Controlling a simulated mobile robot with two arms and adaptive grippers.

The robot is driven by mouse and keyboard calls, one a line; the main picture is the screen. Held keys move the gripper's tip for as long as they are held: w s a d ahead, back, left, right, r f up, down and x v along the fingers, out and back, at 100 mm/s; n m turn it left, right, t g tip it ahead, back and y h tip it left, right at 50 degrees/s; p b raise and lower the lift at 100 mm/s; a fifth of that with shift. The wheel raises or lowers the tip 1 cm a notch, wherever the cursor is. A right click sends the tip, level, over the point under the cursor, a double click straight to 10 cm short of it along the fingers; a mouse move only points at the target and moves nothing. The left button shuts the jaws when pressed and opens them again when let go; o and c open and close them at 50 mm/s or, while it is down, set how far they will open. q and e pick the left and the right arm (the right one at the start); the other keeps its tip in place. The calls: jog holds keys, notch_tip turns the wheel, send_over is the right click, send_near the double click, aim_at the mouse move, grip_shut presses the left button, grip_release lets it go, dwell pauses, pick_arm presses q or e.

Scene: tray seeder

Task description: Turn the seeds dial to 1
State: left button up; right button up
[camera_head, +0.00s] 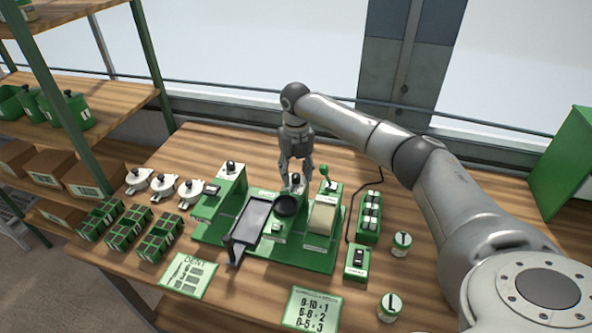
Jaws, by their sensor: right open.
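The green seeder (215,229) stands in the middle of the wooden table. A small dark knob (296,179) sits on a green block behind the round black bowl (286,206). Another dark knob (231,166) sits on the raised block at the left of the seeder. The labels are too small to read, so I cannot tell which knob is the seeds dial or its setting. My right gripper (295,186) points down, open, with its fingers around or just above the knob behind the bowl. It partly hides this knob; contact is unclear. My left gripper is not in view.
A green-knobbed lever (325,171) stands close to the right of my gripper. Green cell trays (159,237) and white discs (164,184) lie at left. A switch box (357,262), jars (401,243) and a number card (312,309) are at right and front.

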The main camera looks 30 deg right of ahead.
jog(key=shift+s+f, duration=0.1)
jog(key=shift+f, duration=0.2)
jog(key=c, duration=0.4)
grip_shut()
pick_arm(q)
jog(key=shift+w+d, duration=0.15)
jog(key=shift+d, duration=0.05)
